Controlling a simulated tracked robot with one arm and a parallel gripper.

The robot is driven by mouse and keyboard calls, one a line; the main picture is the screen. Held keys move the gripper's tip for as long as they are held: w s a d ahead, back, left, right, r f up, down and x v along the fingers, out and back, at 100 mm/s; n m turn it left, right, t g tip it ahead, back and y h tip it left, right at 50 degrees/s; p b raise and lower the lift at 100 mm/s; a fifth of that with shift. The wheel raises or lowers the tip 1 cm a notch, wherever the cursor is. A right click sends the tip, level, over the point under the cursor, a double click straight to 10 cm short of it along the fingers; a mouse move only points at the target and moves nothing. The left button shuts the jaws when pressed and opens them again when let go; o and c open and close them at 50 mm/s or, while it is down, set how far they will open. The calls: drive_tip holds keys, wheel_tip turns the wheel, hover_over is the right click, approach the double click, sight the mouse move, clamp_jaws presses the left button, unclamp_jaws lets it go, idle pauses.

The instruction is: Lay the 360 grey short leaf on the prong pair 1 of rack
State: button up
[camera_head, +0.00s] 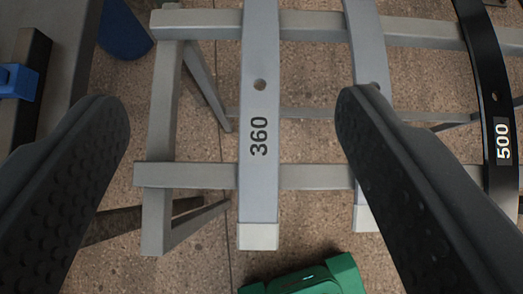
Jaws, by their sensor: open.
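The grey leaf marked 360 (259,185) lies lengthwise across two rails of a grey metal stand (190,175). It has a round hole above the number and a pale end at the bottom; its upper end runs out of the frame. My gripper (232,106) is open, with one dark ribbed finger on each side of this leaf. The leaf lies between the fingers in the picture, nearer the right one, with clear gaps on both sides. I cannot make out the rack's prong pair 1 in this view.
A second grey leaf (364,45) lies to the right, partly hidden by my right finger. A black curved leaf marked 500 (487,75) is at the far right. A green object (305,278) is at the bottom. Blue parts (124,32) show at upper left. The floor is speckled brown.

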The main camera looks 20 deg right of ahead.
drive_tip(key=g, duration=0.1)
approach(260, 88)
drive_tip(key=shift+m+h, duration=0.3)
drive_tip(key=w+f+b, duration=0.2)
drive_tip(key=w, duration=0.1)
drive_tip(key=shift+w+f, duration=0.1)
drive_tip(key=shift+f, duration=0.1)
drive_tip(key=x, duration=0.1)
drive_tip(key=b+x, duration=0.1)
drive_tip(key=x, duration=0.2)
drive_tip(key=shift+s+d+f+b, duration=0.25)
drive_tip(key=shift+f+b, duration=0.1)
drive_tip(key=shift+f, duration=0.05)
drive_tip(key=shift+w+d+f, duration=0.1)
drive_tip(key=shift+w+f, duration=0.15)
drive_tip(key=shift+w, duration=0.15)
clamp_jaws()
